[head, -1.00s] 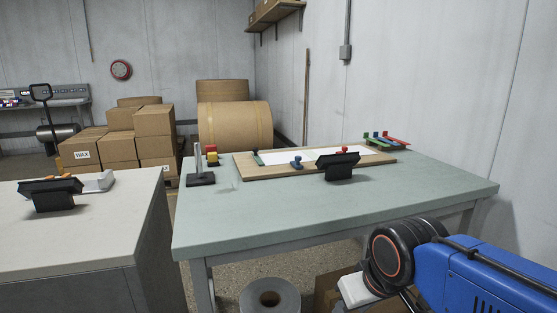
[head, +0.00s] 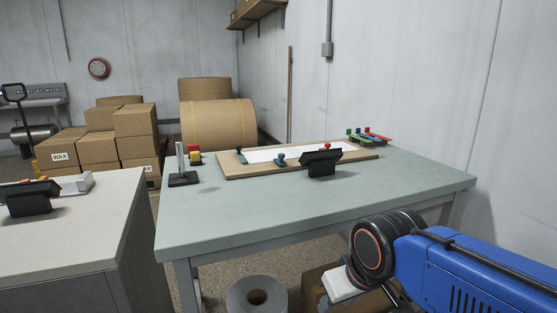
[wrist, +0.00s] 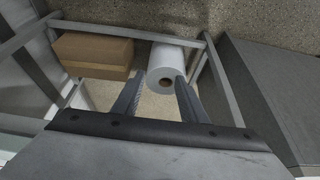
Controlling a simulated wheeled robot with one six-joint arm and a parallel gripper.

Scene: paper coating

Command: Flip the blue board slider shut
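The blue slider (head: 281,160) is a small blue piece with a knob at the near edge of a wooden board (head: 230,173) on the green table. A white sheet (head: 262,155) lies on the board. The slider is too small to tell whether it is open or shut. A black tablet on a stand covers part of the board's near edge. My gripper (wrist: 157,98) is open and empty in the wrist view, its two fingers apart above the floor. My blue arm is at the lower right of the head view, below and away from the board.
A black tablet (head: 321,163) stands at the board's near edge. Red, blue and green tools (head: 368,136) lie at the far right, and a dark-based stand (head: 183,179) is at the left. The table's (head: 300,199) front is clear. A white roll (wrist: 166,66) and carton (wrist: 92,52) are below.

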